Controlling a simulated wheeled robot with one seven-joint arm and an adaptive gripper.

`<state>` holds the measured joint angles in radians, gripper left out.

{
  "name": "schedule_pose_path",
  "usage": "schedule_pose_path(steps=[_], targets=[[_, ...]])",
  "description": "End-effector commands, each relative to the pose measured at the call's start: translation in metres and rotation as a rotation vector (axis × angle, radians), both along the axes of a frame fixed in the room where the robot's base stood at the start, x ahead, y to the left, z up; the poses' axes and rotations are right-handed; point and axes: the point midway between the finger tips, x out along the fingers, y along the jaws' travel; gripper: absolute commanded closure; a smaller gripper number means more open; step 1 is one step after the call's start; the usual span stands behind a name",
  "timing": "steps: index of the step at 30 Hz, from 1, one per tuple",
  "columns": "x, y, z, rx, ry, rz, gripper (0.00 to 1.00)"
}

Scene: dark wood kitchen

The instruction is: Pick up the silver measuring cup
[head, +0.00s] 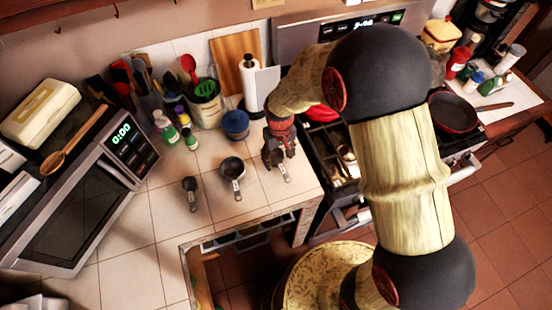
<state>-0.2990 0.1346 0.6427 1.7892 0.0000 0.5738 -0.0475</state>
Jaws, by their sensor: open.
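Three small dark-silver measuring cups lie in a row on the tiled counter. The smallest-looking cup (190,184) is on the left, a rounder cup (232,166) is in the middle, and a third cup (282,172) is at the right near the counter's edge. Their handles point toward the front. My gripper (275,160) points down over the right cup, with its fingers open around or just above it. It hides much of that cup, and I cannot tell whether they touch.
Behind the cups stand a blue jar (235,125), a utensil crock (206,104), bottles (190,139) and a paper towel roll (250,84). A microwave (85,195) is at left. The stove with a pan (453,113) is at right. Counter left of the cups is clear.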

Motion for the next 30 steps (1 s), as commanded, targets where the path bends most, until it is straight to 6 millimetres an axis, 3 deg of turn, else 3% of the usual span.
schedule_pose_path(steps=[4, 9, 15, 30], targets=[[-0.004, -0.003, -0.025, -0.002, 0.005, -0.001, 0.43], [-0.003, -0.003, -0.04, -0.001, 0.002, 0.0, 0.43], [-0.003, -0.003, -0.04, 0.0, 0.001, 0.0, 0.43], [-0.003, -0.003, -0.039, 0.0, 0.001, 0.0, 0.72]])
